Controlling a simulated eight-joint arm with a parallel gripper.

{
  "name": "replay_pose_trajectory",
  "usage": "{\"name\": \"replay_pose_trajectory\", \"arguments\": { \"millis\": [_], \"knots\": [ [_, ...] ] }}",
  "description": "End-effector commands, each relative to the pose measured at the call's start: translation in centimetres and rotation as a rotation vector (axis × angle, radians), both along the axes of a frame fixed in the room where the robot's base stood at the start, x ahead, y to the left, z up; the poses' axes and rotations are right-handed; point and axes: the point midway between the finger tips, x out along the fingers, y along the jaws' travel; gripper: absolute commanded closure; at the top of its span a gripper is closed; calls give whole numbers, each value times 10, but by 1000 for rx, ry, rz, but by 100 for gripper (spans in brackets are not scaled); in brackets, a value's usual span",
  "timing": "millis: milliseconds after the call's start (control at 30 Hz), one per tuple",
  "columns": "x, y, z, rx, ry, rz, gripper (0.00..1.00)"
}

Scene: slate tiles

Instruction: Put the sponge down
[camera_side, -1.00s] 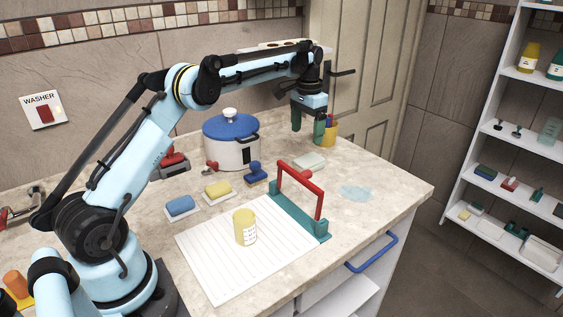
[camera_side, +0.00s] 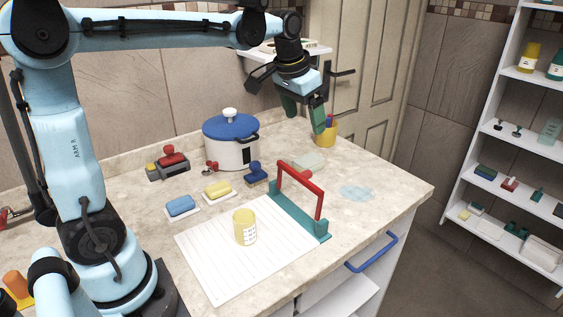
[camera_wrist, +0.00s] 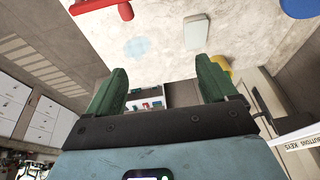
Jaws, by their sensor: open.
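My gripper (camera_side: 304,112) is open and empty, raised and tilted above the back right of the counter; its green fingers stand apart in the wrist view (camera_wrist: 160,80). A pale green, flat block that looks like a sponge (camera_side: 309,160) lies on the counter below it, behind the red-handled frame. It also shows in the wrist view (camera_wrist: 196,32), beyond the fingers and apart from them. A blue sponge (camera_side: 180,205) and a yellow sponge (camera_side: 217,190) each lie on a small white tray, left of the striped sheet. The task does not say which sponge is meant.
A pale blue spill (camera_side: 356,192) lies near the counter's right edge. A red handle on a teal base (camera_side: 300,215) stands beside the striped sheet (camera_side: 215,265), which bears a yellow jar (camera_side: 245,228). A blue-lidded pot (camera_side: 231,145) and yellow cup (camera_side: 326,134) stand behind.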

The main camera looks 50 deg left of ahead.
Motion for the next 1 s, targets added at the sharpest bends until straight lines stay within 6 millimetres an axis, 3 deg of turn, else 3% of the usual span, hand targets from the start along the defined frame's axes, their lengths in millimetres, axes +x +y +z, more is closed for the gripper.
{"name": "replay_pose_trajectory", "arguments": {
  "millis": [33,267,500,700,1000],
  "knots": [
    [-15,-8,-1,0,-25,-3,15],
    [-72,-35,-15,-9,-143,-8,15],
    [-123,-54,-48,-29,-252,-13,15],
    [-141,-61,-67,-41,-299,-15,15],
    [-144,-62,-69,-43,-307,-14,15]
  ]
}}
